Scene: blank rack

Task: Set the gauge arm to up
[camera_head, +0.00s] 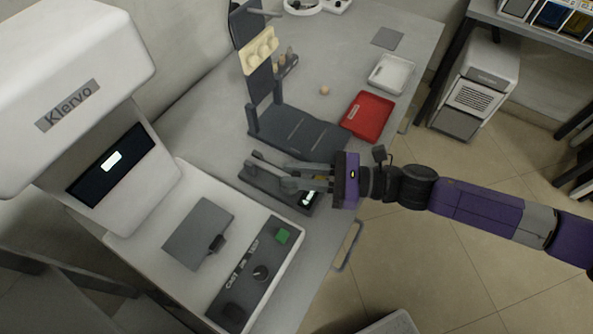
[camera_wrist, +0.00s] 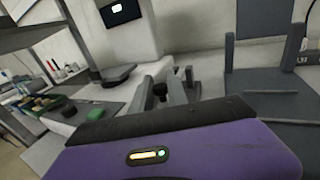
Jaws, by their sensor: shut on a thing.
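The gauge is a dark grey flat unit (camera_head: 262,187) with a small lit display, on the light bench in front of the Klervo machine. Its grey gauge arm (camera_head: 266,163) shows beside my fingertips; its exact angle is hard to tell. My gripper (camera_head: 288,178) reaches in from the right over the gauge and is shut on the gauge arm. In the wrist view, my grey fingers (camera_wrist: 163,95) extend past the purple gripper body, with a dark knob (camera_wrist: 159,89) between them. The fingers hide part of the gauge.
The white Klervo machine (camera_head: 85,50) with its control panel stands at the left. A dark grey rack (camera_head: 300,132) stands just behind the gauge.

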